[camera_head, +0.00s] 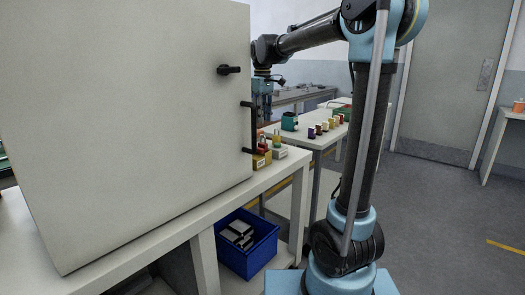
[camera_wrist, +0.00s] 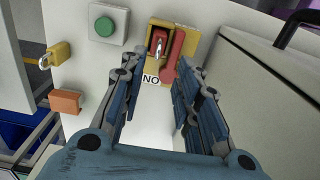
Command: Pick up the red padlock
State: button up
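In the wrist view a red padlock (camera_wrist: 158,42) with a shiny metal shackle sits against a yellow housing (camera_wrist: 187,28). A red lever (camera_wrist: 175,50) stands just to its right. My gripper (camera_wrist: 156,75) is open and empty. Its two blue fingers reach up toward the housing on either side of the "NO" label, with the padlock beyond and between their tips, apart from them. In the head view my gripper (camera_head: 262,100) points down beside the large cabinet, above small red and yellow items (camera_head: 262,156); I cannot tell the padlock there.
A green button box (camera_wrist: 108,22), a yellow padlock (camera_wrist: 58,53) and an orange block (camera_wrist: 66,101) lie to the left in the wrist view. A large pale cabinet (camera_head: 130,110) with a black handle stands close beside. A blue crate (camera_head: 262,253) is below the table.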

aim_at(263, 136)
jog(key=shift+w+d+f, duration=0.1)
jog(key=shift+f, duration=2.2)
jog(key=shift+w+f, duration=0.1)
jog(key=shift+f, duration=2.15)
grip_shut()
